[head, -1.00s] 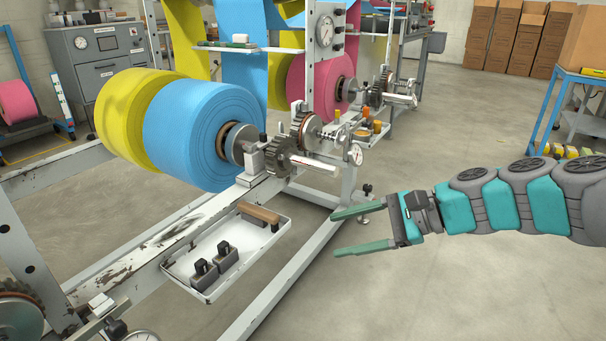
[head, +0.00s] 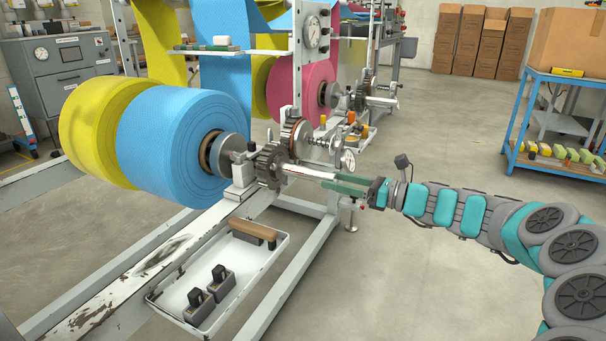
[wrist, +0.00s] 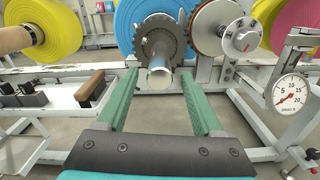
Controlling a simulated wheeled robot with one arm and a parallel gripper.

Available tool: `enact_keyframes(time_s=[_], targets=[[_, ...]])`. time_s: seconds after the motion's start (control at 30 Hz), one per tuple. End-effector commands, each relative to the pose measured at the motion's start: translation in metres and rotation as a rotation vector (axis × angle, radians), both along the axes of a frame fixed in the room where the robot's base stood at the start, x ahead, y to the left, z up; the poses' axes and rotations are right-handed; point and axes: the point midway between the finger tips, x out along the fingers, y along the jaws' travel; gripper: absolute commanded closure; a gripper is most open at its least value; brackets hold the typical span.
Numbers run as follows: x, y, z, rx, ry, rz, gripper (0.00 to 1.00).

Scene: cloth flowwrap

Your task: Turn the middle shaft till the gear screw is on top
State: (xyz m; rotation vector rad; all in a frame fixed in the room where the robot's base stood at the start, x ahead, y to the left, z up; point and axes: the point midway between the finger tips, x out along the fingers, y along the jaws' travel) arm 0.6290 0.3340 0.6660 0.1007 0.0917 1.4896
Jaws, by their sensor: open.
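The middle shaft carries a dark toothed gear (head: 270,166) in front of the blue roll (head: 178,140). Its bare silver end (head: 308,172) sticks out toward my gripper. In the wrist view the gear (wrist: 163,42) is upright and the round shaft end (wrist: 159,75) faces me. My gripper (head: 335,184) is open, its two green fingers reaching toward the shaft end. In the wrist view the fingers (wrist: 160,95) lie left and right of the shaft end, with a gap on both sides.
A pressure gauge (wrist: 291,92) stands right of my gripper. Another disc with a knob (wrist: 242,40) is at upper right. A white tray (head: 262,262) with a wooden-handled tool and dark blocks lies at lower left. Open floor (head: 420,290) lies in front of the frame.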

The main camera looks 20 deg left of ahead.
Motion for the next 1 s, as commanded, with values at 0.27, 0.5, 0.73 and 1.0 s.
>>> enact_keyframes(time_s=[0.27,0.5,0.73,1.0], targets=[[0.002,0.038,-0.001,-0.002,-0.003,0.003,0.32],[0.005,0.068,0.000,-0.002,-0.005,0.001,0.32],[0.005,0.076,0.000,-0.001,-0.003,0.001,0.32],[0.005,0.075,0.000,-0.001,-0.003,0.000,0.43]])
